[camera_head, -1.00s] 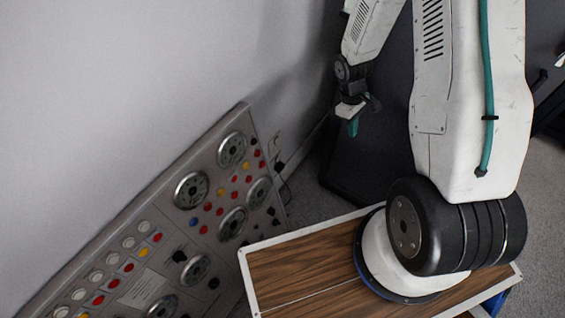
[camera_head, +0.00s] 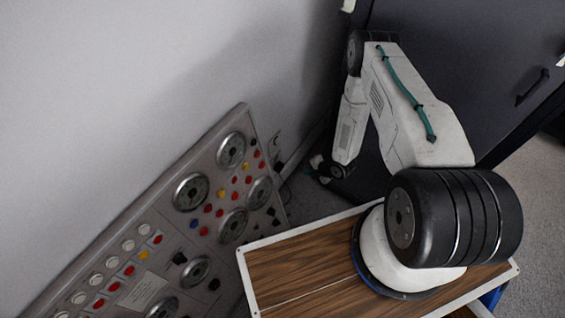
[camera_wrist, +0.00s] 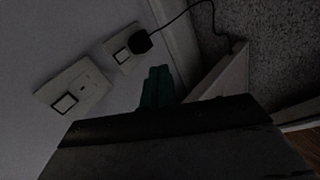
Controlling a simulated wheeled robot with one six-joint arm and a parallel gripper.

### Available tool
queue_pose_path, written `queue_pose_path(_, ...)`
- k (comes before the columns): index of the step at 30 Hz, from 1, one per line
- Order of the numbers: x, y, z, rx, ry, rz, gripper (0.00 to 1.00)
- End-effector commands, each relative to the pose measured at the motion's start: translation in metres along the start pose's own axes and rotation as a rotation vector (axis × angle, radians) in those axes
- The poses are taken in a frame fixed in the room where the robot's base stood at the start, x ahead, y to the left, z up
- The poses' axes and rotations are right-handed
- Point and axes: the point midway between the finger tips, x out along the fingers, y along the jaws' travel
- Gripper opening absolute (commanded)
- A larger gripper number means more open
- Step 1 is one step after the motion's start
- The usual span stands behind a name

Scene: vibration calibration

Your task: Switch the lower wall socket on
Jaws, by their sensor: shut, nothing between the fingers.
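Two white wall sockets show in the wrist view. The lower wall socket (camera_wrist: 118,42), nearer the skirting and floor, has a black plug (camera_wrist: 142,41) in it and a pale, dark-edged rocker switch (camera_wrist: 122,56). The other socket (camera_wrist: 73,86) is nearer the picture's left and has a similar rocker and no plug. My gripper (camera_wrist: 158,72) has green fingers, shut and empty, to the right of and below the plugged socket in the picture, apart from it. I cannot tell the rocker's position. In the head view the gripper end is low by the wall, its fingers not clear.
A black cable (camera_wrist: 185,12) runs from the plug over the carpet side. A panel with dials and buttons (camera_head: 170,225) leans along the wall at left. A dark cabinet (camera_head: 480,60) stands behind my arm. A wood-topped surface (camera_head: 290,270) lies under the arm's base.

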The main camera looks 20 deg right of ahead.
Motion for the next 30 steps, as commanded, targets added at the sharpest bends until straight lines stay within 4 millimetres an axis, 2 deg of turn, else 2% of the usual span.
queue_pose_path(1,0.001,0.012,0.000,-0.061,0.004,0.053,0.00)
queue_pose_path(4,-0.001,0.026,-0.001,-0.154,0.003,0.122,0.00)
queue_pose_path(8,0.003,0.029,-0.002,-0.201,-0.001,0.135,0.00)
queue_pose_path(11,0.013,0.031,-0.002,-0.204,-0.001,0.135,0.00)
queue_pose_path(24,0.102,0.041,-0.003,-0.201,-0.002,0.132,0.00)
queue_pose_path(30,0.120,0.062,-0.006,-0.201,-0.002,0.132,0.00)
